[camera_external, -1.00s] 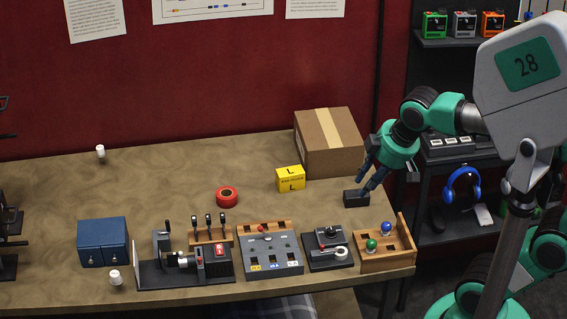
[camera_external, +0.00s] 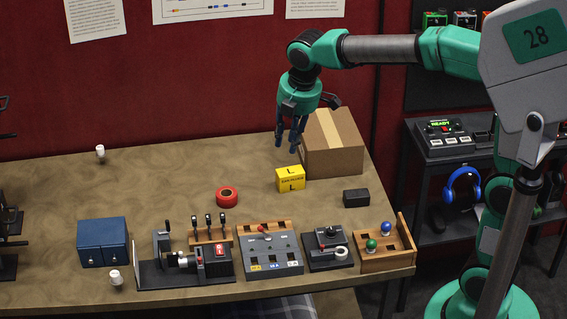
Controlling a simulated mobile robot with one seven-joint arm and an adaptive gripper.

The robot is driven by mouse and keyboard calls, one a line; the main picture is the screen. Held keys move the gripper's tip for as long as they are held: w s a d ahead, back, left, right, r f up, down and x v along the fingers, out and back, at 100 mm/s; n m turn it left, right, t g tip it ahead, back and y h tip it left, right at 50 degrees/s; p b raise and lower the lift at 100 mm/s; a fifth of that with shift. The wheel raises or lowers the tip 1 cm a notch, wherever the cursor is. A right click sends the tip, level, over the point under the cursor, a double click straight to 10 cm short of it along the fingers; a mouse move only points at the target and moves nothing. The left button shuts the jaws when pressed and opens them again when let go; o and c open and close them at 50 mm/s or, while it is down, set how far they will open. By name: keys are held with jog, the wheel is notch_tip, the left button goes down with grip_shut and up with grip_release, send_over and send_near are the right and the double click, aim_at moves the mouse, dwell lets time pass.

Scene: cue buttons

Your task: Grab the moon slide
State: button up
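No object that I can make out as a moon slide shows in this view. A small black box (camera_external: 356,198) lies on the table's right part, and nothing holds it. My gripper (camera_external: 290,145) points down above the back of the table, left of the cardboard box (camera_external: 334,158) and above the yellow box (camera_external: 290,179). Its fingers look apart, with nothing seen between them.
The shelf device (camera_external: 452,134) reads READY. The table's back left is mostly clear.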

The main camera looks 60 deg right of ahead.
jog(key=w+f+n+p, duration=0.2)
jog(key=w+f+n, duration=0.15)
jog(key=w, duration=0.65)
jog(key=n+g+p, duration=0.4)
jog(key=n+p, duration=0.3)
jog(key=n, duration=0.8)
send_over(207, 217)
jog(key=w+a, duration=0.1)
jog(key=w, duration=0.1)
notch_tip(207, 217, down, 24)
jog(key=shift+s+a+r+h, duration=0.15)
jog(key=shift+s+h, duration=0.05)
jog(key=shift+h, duration=0.2)
jog(key=shift+s+d+f+p, duration=0.15)
jog(key=shift+s+f+p, duration=0.05)
jog(key=shift+f, duration=1.2)
jog(key=shift+s+d+f+p, duration=0.15)
jog(key=shift+s+f, duration=0.05)
jog(key=shift+f, duration=1.25)
jog(key=shift+s+d+f+p, duration=0.15)
jog(key=shift+s+f+p, duration=0.05)
jog(key=shift+f, duration=1.2)
jog(key=shift+f, duration=0.1)
jog(key=shift+f, duration=0.15)
jog(key=shift+s+d+f+p, duration=0.15)
jog(key=shift+f+p, duration=0.2)
jog(key=shift+f, duration=0.85)
jog(key=shift+s+d+f+p, duration=0.1)
jog(key=shift+f+p, duration=0.2)
jog(key=shift+f, duration=0.9)
